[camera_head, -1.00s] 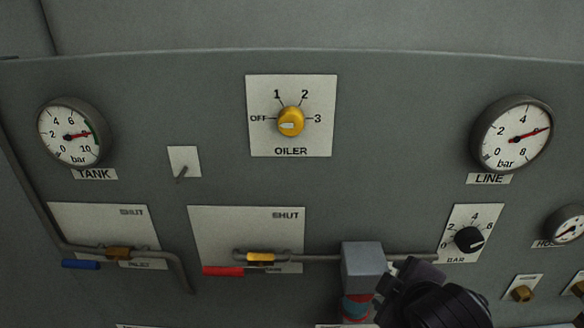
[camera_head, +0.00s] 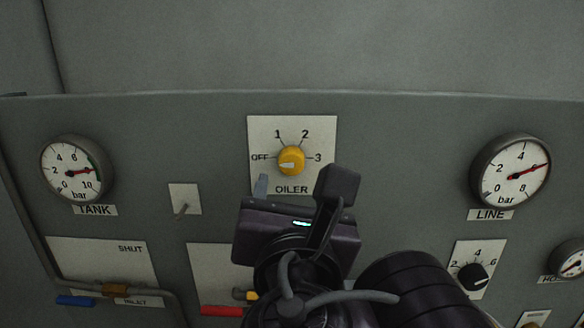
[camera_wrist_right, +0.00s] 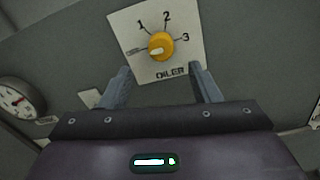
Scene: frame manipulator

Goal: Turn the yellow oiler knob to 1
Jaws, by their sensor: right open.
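The yellow oiler knob (camera_head: 291,160) sits on a white plate (camera_head: 262,128) marked OFF, 1, 2 and 3. Its pale pointer faces left, close to OFF. The knob also shows in the right wrist view (camera_wrist_right: 161,46), beyond the fingertips. My right gripper (camera_head: 298,188) is open and empty, just below the knob in the head view and apart from it. In the right wrist view its two fingers (camera_wrist_right: 163,78) stand apart on either side below the plate. My left gripper is not in view.
The TANK gauge (camera_head: 77,169) is on the left and the LINE gauge (camera_head: 511,172) on the right. A small toggle switch (camera_head: 184,208) lies left of my gripper. A black BAR knob (camera_head: 474,276) is at lower right. The panel above the oiler plate is bare.

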